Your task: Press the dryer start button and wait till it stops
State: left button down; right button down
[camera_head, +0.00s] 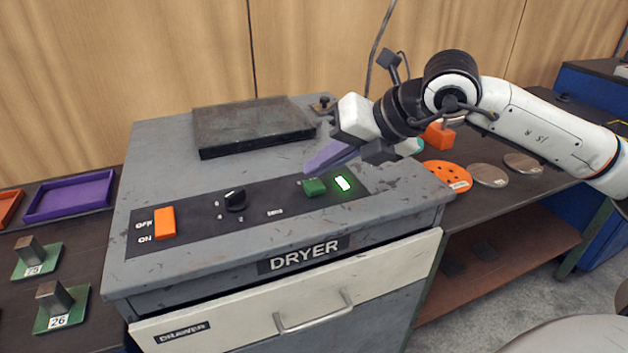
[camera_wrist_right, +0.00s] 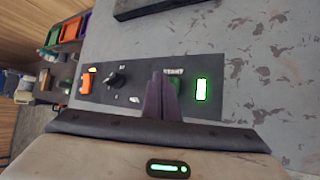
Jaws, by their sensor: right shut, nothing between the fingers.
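The grey dryer (camera_head: 290,240) stands in the middle of the head view, with a dark control panel on its top. The green start button (camera_head: 314,187) sits on the panel beside a lit green indicator (camera_head: 343,183). My right gripper (camera_head: 312,168) is shut and empty, its purple fingers just above and behind the button. In the right wrist view the shut fingers (camera_wrist_right: 161,80) partly cover the green button (camera_wrist_right: 176,88), and the lit indicator (camera_wrist_right: 201,89) shows to their right. I cannot tell whether the fingertips touch the button. My left gripper is not in view.
The panel also has an orange ON/OFF switch (camera_head: 165,223) and a black knob (camera_head: 236,199). A dark flat plate (camera_head: 250,126) lies at the back of the dryer top. A purple tray (camera_head: 70,196) and two green-based blocks are at left. Round discs (camera_head: 488,175) lie at right.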

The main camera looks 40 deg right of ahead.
aim_at(321, 186)
notch_tip(321, 186, up, 5)
jog(key=p, duration=0.4)
dwell(0.8)
